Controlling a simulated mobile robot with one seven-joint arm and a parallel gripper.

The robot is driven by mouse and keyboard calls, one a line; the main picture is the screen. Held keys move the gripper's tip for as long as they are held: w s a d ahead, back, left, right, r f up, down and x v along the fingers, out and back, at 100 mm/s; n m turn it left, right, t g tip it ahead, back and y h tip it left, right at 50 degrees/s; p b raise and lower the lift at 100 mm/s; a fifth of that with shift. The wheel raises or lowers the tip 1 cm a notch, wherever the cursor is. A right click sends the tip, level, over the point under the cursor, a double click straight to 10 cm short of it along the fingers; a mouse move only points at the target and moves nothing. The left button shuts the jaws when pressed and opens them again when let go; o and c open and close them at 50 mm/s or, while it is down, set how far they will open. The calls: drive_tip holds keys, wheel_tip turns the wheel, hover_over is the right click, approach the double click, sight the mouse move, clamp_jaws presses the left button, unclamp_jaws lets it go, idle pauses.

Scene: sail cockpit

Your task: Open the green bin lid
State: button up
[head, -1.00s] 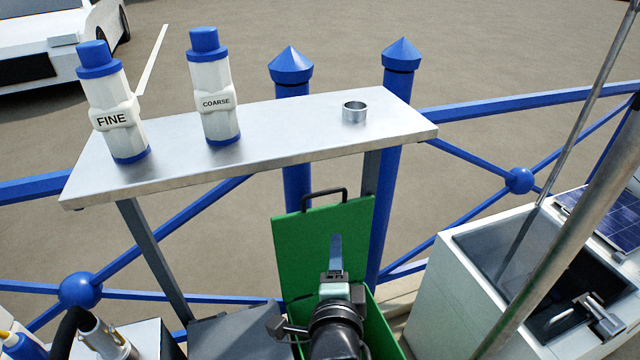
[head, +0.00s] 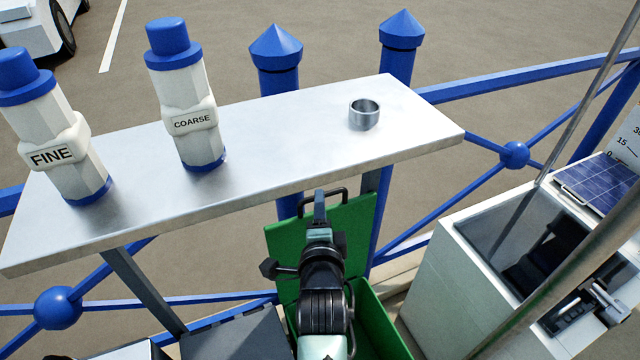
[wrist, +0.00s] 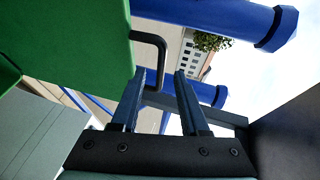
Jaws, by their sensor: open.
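The green bin lid (head: 357,228) stands raised at the back of the green bin (head: 385,325), whose inside shows partly in the head view. A black loop handle (head: 344,194) sits on the lid's top edge. My arm hides part of the lid and bin.
A metal shelf (head: 270,150) with FINE (head: 58,150) and COARSE (head: 188,110) containers and a metal ring (head: 363,115) lies just beyond the lid. Blue posts (head: 398,65) and rails stand behind. A white sink unit (head: 440,285) is at right.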

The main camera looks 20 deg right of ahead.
drive_tip(key=b+x, duration=0.1)
drive_tip(key=x, duration=0.6)
drive_tip(key=shift+w, duration=0.35)
drive_tip(key=shift+d+f, duration=0.1)
clamp_jaws()
idle(1.0)
